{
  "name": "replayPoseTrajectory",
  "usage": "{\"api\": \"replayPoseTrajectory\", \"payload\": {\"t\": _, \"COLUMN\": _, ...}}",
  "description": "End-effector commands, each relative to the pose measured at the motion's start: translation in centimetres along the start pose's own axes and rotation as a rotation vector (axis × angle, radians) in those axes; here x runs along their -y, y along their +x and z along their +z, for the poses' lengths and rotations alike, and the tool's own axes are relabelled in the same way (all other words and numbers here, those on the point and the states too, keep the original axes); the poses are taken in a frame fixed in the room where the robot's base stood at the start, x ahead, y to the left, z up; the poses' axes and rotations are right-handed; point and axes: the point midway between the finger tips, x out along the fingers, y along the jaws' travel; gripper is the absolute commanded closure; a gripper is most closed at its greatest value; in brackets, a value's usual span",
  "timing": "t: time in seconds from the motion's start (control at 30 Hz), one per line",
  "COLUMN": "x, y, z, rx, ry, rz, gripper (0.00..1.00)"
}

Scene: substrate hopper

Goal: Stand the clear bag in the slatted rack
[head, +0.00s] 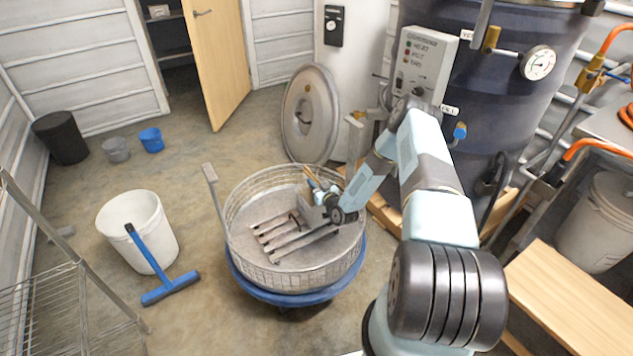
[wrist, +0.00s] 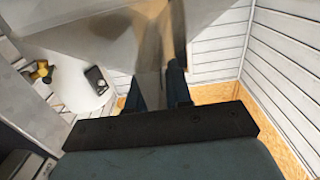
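The slatted rack (head: 283,237), a set of pale bars with dark gaps, lies inside the round wire basket (head: 300,270) in the head view. My gripper (head: 318,190) is over the right back part of the basket, up and right of the rack in the picture. In the wrist view my gripper's fingers (wrist: 158,88) close on a see-through, greyish sheet, the clear bag (wrist: 150,50), which spreads out beyond the fingertips. Brown shows through it. In the head view the bag is too small and too clear to make out, and its lower edge is hidden.
The basket sits on a blue round base (head: 290,296). A white bucket (head: 138,225) and a blue squeegee (head: 160,270) stand to the left. A round metal lid (head: 310,112) leans behind, beside a large dark tank (head: 480,110).

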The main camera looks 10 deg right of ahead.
Motion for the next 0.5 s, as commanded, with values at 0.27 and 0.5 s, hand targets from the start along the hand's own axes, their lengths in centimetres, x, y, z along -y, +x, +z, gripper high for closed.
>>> {"api": "replayPoseTrajectory", "payload": {"t": 0.27, "x": 0.04, "y": -0.02, "z": 0.00, "rx": 0.000, "ry": 0.000, "rz": -0.001, "gripper": 0.59}}
{"api": "replayPoseTrajectory", "payload": {"t": 0.5, "x": 0.04, "y": -0.18, "z": -0.01, "rx": 0.000, "ry": 0.000, "rz": -0.001, "gripper": 0.59}}
